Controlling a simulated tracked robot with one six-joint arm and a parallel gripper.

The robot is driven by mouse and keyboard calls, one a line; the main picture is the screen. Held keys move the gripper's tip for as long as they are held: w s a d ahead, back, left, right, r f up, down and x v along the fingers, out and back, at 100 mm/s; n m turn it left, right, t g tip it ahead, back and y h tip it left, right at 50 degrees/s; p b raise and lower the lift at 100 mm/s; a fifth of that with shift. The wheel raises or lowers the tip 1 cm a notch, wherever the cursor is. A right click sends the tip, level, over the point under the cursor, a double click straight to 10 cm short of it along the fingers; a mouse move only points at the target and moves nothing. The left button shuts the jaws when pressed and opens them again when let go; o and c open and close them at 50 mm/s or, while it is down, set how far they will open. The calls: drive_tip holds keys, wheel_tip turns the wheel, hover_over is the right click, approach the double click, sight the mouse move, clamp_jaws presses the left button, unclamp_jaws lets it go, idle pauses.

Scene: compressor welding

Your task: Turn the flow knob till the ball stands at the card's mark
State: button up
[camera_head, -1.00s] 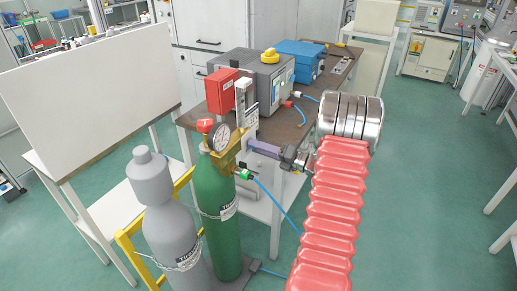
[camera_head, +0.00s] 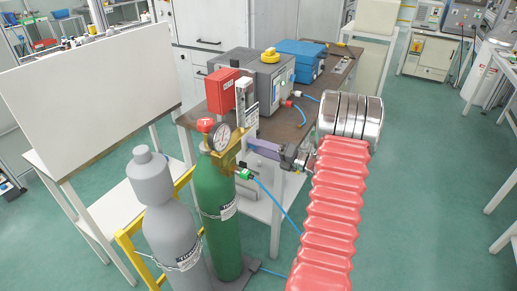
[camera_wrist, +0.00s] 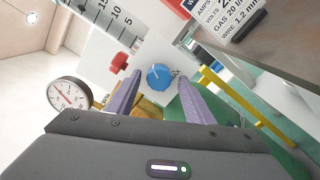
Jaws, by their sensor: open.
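The blue flow knob (camera_wrist: 158,76) shows in the wrist view, on the pale flowmeter body. My gripper (camera_wrist: 160,84) is open, with one purple finger on each side of the knob and gaps visible between. The flowmeter scale (camera_wrist: 115,20) shows marks 5, 10 and 15 at the top left; I cannot make out the ball. The settings card (camera_wrist: 225,15) reads GAS 20 l/min as far as I can tell. In the head view, my gripper (camera_head: 252,145) points at the regulator below the upright flowmeter (camera_head: 245,97); the knob is hidden there.
A round pressure gauge (camera_wrist: 69,94) and a red knob (camera_wrist: 119,62) sit left of the blue knob. The green cylinder (camera_head: 212,195) stands beside a grey cylinder (camera_head: 172,215). The workbench (camera_head: 290,130) holds a red box (camera_head: 222,91) and a grey machine.

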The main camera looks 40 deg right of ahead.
drive_tip(key=v, duration=1.3)
drive_tip(key=shift+s, duration=0.4)
drive_tip(key=shift+d, duration=0.1)
